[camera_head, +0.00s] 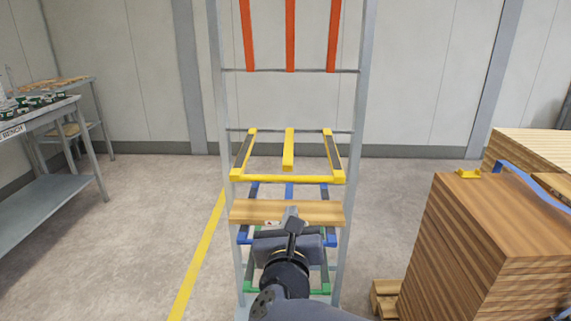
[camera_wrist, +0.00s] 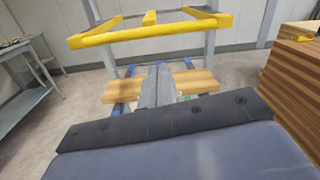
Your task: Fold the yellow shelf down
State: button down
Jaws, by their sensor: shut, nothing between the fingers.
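The yellow shelf (camera_head: 288,178) is a frame of bars on the grey upright rack. It sticks out roughly level towards me, with its front bar facing me. It also shows at the top of the wrist view (camera_wrist: 150,33). My gripper (camera_head: 291,213) is shut and empty. It is below the yellow shelf's front bar in the picture, in front of a wooden board (camera_head: 255,211). In the wrist view the gripper (camera_wrist: 158,70) overlaps the middle of the board, and I cannot tell whether it touches it.
The blue shelf (camera_head: 243,239) and green shelf (camera_head: 252,289) are lower on the rack. Red bars (camera_head: 290,35) stand upright above. A workbench (camera_head: 52,114) is left. Stacked wooden boards (camera_head: 465,250) are close on the right. The floor (camera_head: 140,200) left of the rack is clear.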

aim_at(286, 180)
jog(key=w+a+r+m+g+p, duration=0.1)
jog(key=w+p, duration=0.2)
jog(key=w, duration=0.4)
jog(key=shift+r+m+g, duration=0.15)
jog(key=shift+m+g, duration=0.15)
jog(key=shift+g, duration=0.1)
jog(key=shift+w, duration=0.1)
dwell(0.5)
notch_tip(286, 180, up, 2)
jog(key=p, duration=0.3)
jog(key=shift+r+g, duration=0.2)
jog(key=shift+g, duration=0.1)
notch_tip(286, 180, up, 2)
jog(key=g+p, duration=0.1)
jog(key=p, duration=0.3)
jog(key=shift+r, duration=0.2)
jog(key=shift+f, duration=0.1)
